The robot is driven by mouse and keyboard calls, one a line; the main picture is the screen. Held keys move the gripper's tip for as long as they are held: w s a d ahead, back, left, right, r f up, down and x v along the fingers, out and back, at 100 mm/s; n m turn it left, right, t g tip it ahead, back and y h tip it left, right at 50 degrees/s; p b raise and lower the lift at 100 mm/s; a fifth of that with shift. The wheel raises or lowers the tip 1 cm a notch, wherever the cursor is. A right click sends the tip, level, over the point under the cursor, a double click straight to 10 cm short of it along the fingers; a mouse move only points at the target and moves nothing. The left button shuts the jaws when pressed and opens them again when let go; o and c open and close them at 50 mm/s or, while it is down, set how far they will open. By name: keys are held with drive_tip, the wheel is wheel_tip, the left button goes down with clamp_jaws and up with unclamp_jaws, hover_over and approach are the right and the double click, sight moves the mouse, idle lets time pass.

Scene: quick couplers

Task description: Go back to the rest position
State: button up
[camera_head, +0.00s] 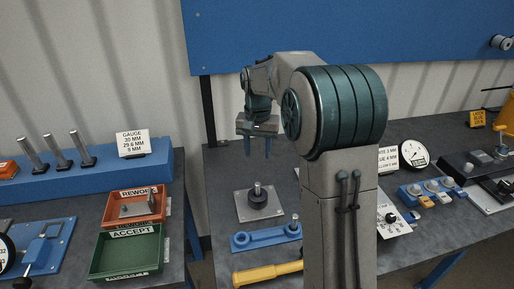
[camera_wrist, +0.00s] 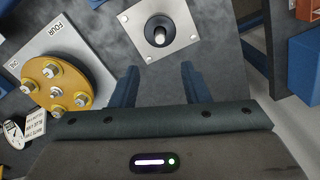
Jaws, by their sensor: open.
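My gripper (camera_head: 258,147) hangs in mid-air above the table, its blue fingers apart and pointing down, with nothing between them. It also shows in the wrist view (camera_wrist: 157,82), where its two fingers stand well apart. In the head view, a grey plate with a black round base and a short upright pin (camera_head: 258,197) stands below the gripper. The same plate with its pin (camera_wrist: 160,36) shows ahead of the fingers in the wrist view. My arm hides part of the table to the right of the gripper.
A blue fixture (camera_head: 266,237) and a yellow-handled tool (camera_head: 268,273) lie near the table front. A green ACCEPT bin (camera_head: 126,253) and red REWORK bin (camera_head: 135,207) sit left, across a gap. A yellow disc with bolts (camera_wrist: 57,86) rests on a plate in the wrist view.

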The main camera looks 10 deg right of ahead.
drive_tip(key=s+r+n+t, duration=0.1)
drive_tip(key=s+n+t, duration=0.2)
drive_tip(key=s, duration=2.5)
drive_tip(key=shift+n, duration=0.9)
